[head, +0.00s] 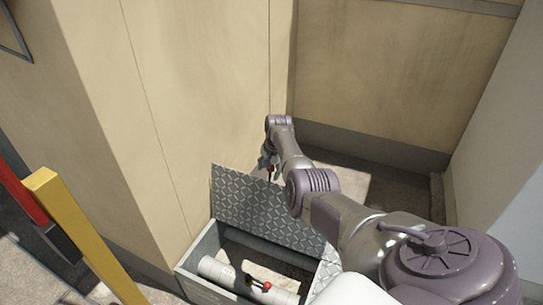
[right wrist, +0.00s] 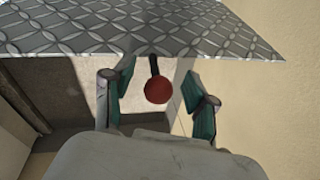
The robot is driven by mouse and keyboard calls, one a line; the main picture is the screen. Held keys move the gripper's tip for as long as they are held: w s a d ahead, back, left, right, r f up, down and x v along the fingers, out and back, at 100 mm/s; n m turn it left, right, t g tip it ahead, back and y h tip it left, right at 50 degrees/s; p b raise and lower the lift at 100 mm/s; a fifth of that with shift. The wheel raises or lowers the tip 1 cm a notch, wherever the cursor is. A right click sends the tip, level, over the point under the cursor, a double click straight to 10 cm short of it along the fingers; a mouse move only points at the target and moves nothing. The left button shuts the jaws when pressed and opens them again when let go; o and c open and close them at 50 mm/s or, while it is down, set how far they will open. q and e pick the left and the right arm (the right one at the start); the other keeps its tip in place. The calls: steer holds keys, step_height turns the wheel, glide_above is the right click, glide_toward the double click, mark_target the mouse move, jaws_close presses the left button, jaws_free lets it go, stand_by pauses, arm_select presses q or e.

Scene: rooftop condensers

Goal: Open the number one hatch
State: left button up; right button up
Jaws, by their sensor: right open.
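The hatch is a grey diamond-plate lid (head: 245,205), raised and tilted up from a grey open box (head: 205,247); no number is readable on it. A red ball knob (head: 270,169) on a dark stem shows near the lid's upper edge. In the right wrist view, the knob (right wrist: 158,90) hangs below the plate (right wrist: 160,28), between my open fingers, with space on both sides. My right gripper (head: 268,163) is at the lid's top edge, small and partly hidden by my arm. My left gripper is not in view.
Inside the box lies a pale pipe (head: 220,271) with a red-ended valve lever (head: 265,286). Beige walls (head: 200,100) stand close behind and left. A yellow post (head: 80,230) and a red bar (head: 20,195) are at left. Some floor (head: 355,190) is clear behind my arm.

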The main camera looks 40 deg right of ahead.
steer(key=v, duration=1.1)
steer(key=shift+r, duration=0.25)
